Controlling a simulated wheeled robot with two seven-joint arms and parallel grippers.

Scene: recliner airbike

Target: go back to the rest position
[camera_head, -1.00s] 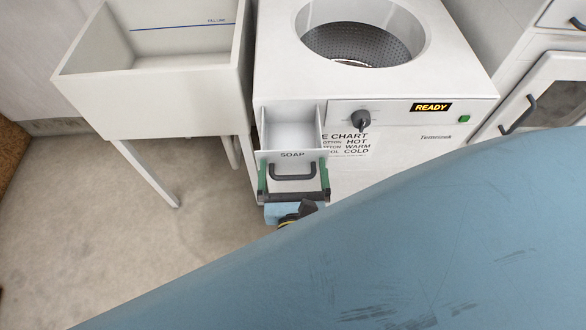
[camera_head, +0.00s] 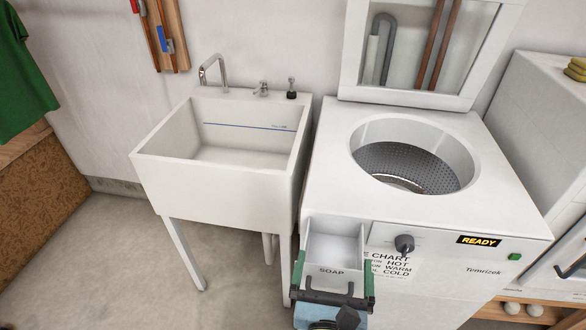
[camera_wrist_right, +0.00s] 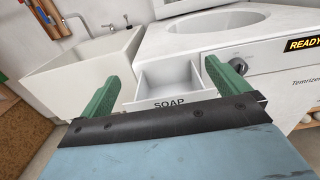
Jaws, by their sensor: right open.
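My right gripper (camera_head: 333,278) is at the bottom of the head view, in front of the washer's soap drawer. Its two green fingers are spread wide and open, one toward each side of the drawer front. In the right wrist view the gripper (camera_wrist_right: 160,82) also shows open, with nothing seen held between the fingers. The soap drawer (camera_head: 333,247) is pulled out and looks empty. Its dark handle (camera_head: 330,289) lies between the fingers in the head view; whether anything touches it I cannot tell. My left gripper is not in view.
The white washer (camera_head: 480,215) has its lid (camera_head: 414,97) up and a display reading READY. A white sink (camera_head: 212,190) with a tap (camera_head: 213,66) stands to its left. A white cabinet (camera_head: 545,110) stands at the right. Open floor (camera_head: 110,260) shows at lower left.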

